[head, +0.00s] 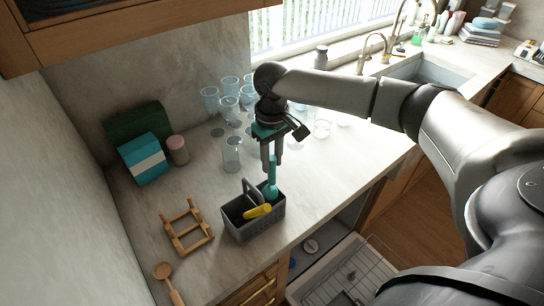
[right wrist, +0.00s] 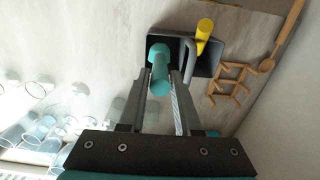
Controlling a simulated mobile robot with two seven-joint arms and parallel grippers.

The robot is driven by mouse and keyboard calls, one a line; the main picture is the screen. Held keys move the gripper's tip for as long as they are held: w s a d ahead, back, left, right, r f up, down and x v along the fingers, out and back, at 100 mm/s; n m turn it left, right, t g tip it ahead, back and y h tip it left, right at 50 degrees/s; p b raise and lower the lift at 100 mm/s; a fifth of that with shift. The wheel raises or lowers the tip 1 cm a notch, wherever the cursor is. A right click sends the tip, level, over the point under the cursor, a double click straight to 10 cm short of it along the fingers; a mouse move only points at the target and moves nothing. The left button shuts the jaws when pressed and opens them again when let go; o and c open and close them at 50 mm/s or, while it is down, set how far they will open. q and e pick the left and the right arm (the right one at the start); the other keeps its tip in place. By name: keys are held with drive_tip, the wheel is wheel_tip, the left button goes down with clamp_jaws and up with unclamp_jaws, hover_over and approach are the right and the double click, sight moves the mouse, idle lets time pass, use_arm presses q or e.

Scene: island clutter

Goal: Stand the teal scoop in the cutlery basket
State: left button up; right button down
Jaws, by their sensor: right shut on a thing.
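The teal scoop (head: 270,178) hangs upright below my right gripper (head: 271,160), which is shut on its upper part. The scoop's lower end is over or inside the right compartment of the grey cutlery basket (head: 262,226); I cannot tell whether it touches the bottom. In the right wrist view the scoop (right wrist: 159,70) lies between the fingers (right wrist: 165,85), against the basket (right wrist: 183,38). A yellow-handled utensil (head: 257,211) leans in the basket and shows again in the wrist view (right wrist: 204,33). My left gripper is not in view.
A wooden rack (head: 187,232) and wooden spoon (head: 168,280) lie left of the basket. Several glasses (head: 232,155) stand behind my right gripper. A teal box (head: 143,158) and a jar (head: 178,150) stand at the back left. An open dishwasher drawer (head: 345,275) is below the counter's front edge.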

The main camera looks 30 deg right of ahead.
sight(272, 170)
drive_tip(key=shift+f+b, duration=0.55)
drive_tip(key=shift+f, duration=1.35)
drive_tip(key=c, duration=0.5)
unclamp_jaws()
drive_tip(key=shift+r+p, duration=1)
drive_tip(key=shift+r, duration=2.5)
drive_tip(key=shift+f, duration=0.1)
